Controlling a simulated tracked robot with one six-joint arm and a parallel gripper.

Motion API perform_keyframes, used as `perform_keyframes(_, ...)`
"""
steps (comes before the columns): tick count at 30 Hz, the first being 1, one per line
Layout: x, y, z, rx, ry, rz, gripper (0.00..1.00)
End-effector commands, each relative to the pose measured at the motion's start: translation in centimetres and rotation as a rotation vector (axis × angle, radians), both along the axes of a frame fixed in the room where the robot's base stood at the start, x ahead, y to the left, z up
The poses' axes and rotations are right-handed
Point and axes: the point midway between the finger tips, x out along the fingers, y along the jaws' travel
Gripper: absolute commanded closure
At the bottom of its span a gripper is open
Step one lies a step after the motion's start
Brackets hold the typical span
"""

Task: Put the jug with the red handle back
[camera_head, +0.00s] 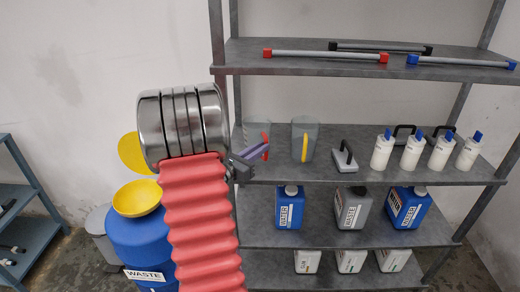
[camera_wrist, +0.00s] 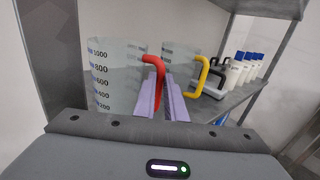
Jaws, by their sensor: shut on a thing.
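The jug with the red handle (camera_wrist: 116,78) is a clear measuring jug with graduation marks, at the left in the wrist view. In the head view the jug (camera_head: 256,131) is at the left end of the middle shelf, partly behind my gripper. Its red handle (camera_wrist: 159,82) lies between my gripper's purple fingers (camera_wrist: 163,95), which are shut on it. In the head view my gripper (camera_head: 262,149) reaches in from the left at handle height. The jug looks upright; I cannot tell whether its base touches the shelf (camera_head: 300,173).
A jug with a yellow handle (camera_head: 305,140) stands just right of it. Further right are a grey handled block (camera_head: 344,163) and several white bottles with blue tops (camera_head: 411,151). A shelf with bars (camera_head: 290,58) is above. A blue waste barrel (camera_head: 143,240) stands lower left.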

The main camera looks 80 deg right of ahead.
Motion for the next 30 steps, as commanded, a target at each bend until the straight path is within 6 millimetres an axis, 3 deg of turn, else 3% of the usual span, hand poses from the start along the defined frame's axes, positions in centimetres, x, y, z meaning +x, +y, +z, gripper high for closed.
perform_keyframes(1,-0.1,0.0,-0.1,0.000,0.000,-0.001,1.00)
perform_keyframes(2,-0.1,0.0,-0.1,0.000,0.000,-0.001,0.88)
perform_keyframes(9,-0.2,0.0,-0.1,0.000,0.000,-0.003,0.71)
perform_keyframes(20,-0.2,0.1,0.1,0.000,0.000,-0.003,0.70)
perform_keyframes(30,1.8,3.9,0.1,0.000,0.000,-0.001,0.70)
